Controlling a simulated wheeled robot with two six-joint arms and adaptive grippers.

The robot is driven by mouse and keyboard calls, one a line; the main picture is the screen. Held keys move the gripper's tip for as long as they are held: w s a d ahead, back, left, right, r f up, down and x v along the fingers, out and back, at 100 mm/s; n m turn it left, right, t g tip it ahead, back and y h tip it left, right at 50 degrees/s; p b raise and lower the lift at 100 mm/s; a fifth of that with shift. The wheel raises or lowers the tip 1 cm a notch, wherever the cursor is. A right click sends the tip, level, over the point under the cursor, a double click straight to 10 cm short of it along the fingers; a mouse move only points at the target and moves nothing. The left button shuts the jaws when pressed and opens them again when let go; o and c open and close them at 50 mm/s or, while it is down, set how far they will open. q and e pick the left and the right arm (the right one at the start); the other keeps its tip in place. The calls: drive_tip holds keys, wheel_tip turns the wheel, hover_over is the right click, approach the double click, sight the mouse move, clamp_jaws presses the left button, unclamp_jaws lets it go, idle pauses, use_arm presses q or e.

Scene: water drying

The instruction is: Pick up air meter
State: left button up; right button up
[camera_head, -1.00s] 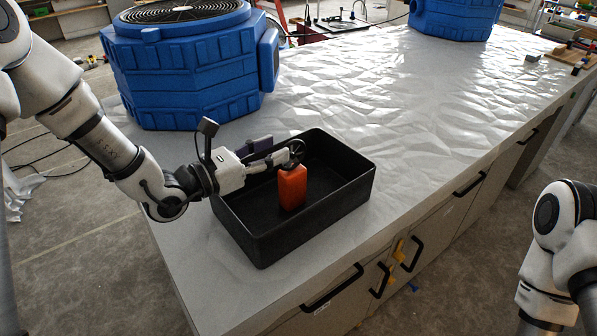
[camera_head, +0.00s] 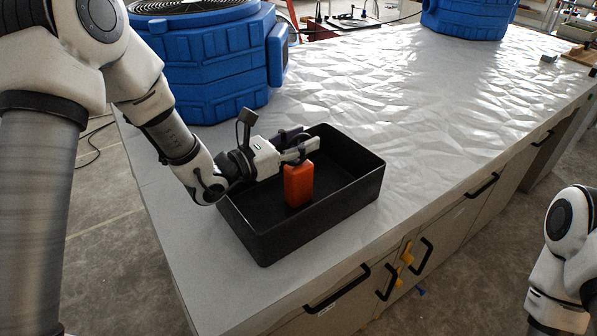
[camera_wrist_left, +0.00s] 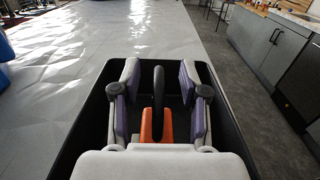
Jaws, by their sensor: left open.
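The air meter has an orange body (camera_head: 298,186) and stands upright in the black tray (camera_head: 352,205). In the left wrist view its thin black upper part (camera_wrist_left: 158,92) shows edge-on above the orange body (camera_wrist_left: 166,127). In the head view that black part is mostly hidden by the fingers. My left gripper (camera_head: 300,144) is open at the top of the meter. In the left wrist view its fingers (camera_wrist_left: 159,80) are on both sides of the black part, with gaps between. My right gripper is out of view; only part of that arm shows at the right edge.
The tray's raised walls surround the meter. A large blue fan unit (camera_head: 210,70) stands behind the tray at the left, and another blue unit (camera_head: 465,18) stands farther back. The white sheet-covered counter (camera_head: 450,110) is clear to the right of the tray.

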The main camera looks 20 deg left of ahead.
use_arm(q)
drive_tip(key=shift+x, duration=1.25)
drive_tip(key=shift+s+a, duration=0.1)
drive_tip(key=shift+a, duration=0.05)
clamp_jaws()
